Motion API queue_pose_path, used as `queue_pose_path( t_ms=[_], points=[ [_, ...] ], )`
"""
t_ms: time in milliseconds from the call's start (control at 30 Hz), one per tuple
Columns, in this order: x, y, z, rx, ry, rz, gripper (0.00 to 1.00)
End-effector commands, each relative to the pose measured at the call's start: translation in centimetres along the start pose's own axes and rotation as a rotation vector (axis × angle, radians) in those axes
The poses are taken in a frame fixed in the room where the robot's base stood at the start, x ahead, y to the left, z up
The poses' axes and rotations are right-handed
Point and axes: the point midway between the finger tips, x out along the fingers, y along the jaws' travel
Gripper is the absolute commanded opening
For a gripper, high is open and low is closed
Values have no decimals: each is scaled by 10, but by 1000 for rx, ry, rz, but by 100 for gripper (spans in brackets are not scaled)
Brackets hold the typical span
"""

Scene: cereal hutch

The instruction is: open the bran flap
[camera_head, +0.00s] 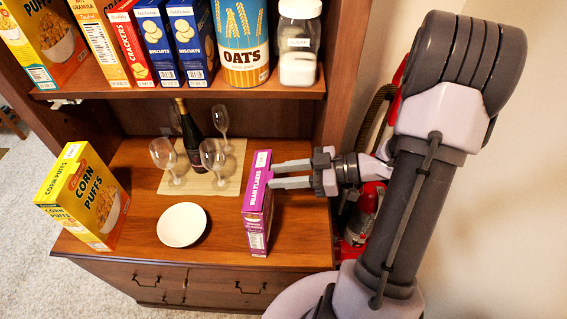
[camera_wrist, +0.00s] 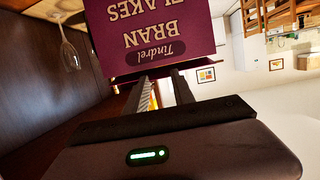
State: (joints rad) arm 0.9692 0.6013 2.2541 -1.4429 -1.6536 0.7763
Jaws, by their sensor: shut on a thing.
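The purple bran flakes box (camera_head: 257,215) stands upright at the right front of the hutch counter. Its top, with a pale label, shows in the head view. In the wrist view the box (camera_wrist: 150,22) appears upside down, with its top edge at the fingertips. The bran flap (camera_wrist: 165,69) shows there as a thin dark strip along that edge. My gripper (camera_head: 272,176) reaches in from the right at the top of the box. Its two fingers, also in the wrist view (camera_wrist: 163,85), are on the flap edge with a gap between them; the exact contact is hidden.
A corn puffs box (camera_head: 85,195) stands at the counter's left. A white plate (camera_head: 182,225), several wine glasses (camera_head: 213,160) and a dark bottle (camera_head: 188,130) are near the bran box. The shelf above (camera_head: 200,92) holds boxes, an oats canister and a jar.

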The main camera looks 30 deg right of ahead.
Motion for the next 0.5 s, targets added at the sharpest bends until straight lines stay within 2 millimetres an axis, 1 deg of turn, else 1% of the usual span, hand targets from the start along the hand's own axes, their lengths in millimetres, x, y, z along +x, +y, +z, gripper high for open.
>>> queue_pose_path(
  t_ms=[33, 267, 500],
  points=[
    [-4, 0, -19, 0, -40, -2, 0],
    [0, -1, -38, -2, -259, -4, 0],
    [8, -1, -56, -3, -487, -6, 0]
  ],
)
